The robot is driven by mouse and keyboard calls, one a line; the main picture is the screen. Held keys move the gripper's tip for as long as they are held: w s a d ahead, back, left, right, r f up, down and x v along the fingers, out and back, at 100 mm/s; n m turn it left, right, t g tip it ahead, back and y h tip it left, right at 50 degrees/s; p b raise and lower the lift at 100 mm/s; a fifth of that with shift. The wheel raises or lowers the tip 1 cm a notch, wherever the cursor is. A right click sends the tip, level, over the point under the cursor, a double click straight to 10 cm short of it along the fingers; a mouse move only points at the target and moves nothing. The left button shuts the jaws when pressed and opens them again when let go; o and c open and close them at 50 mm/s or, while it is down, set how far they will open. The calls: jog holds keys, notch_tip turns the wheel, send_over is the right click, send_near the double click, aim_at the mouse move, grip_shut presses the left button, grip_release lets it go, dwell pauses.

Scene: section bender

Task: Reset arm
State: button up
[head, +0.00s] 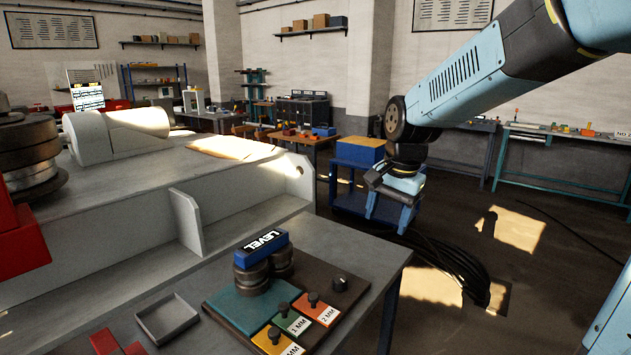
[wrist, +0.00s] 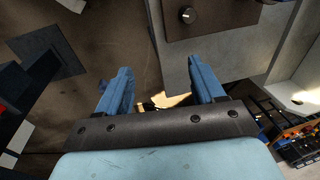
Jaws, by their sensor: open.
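My arm reaches in from the upper right of the head view. My gripper (head: 392,222) hangs pointing down to the right of the grey table (head: 375,262), over the floor side. In the wrist view my gripper (wrist: 160,66) shows two blue fingers spread apart, with nothing between them. Orange, green and yellow plates with dark knobs, some marked in MM, lie on the board's near side. No contact with my gripper shows.
A shallow grey tray (head: 167,318) is left of the board. A blue cart (head: 348,192) stands behind my gripper. Black cables (head: 450,262) lie on the floor.

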jog(key=s+d+r+n+t, duration=0.2)
jog(key=s+d+n, duration=0.1)
jog(key=s, duration=0.6)
jog(key=s+d+r+n+t+h, duration=0.1)
jog(key=s+d+n, duration=0.3)
jog(key=s, duration=0.4)
jog(key=shift+s+d+r+t, duration=0.4)
jog(key=shift+d+r, duration=0.2)
jog(key=shift+r, duration=0.1)
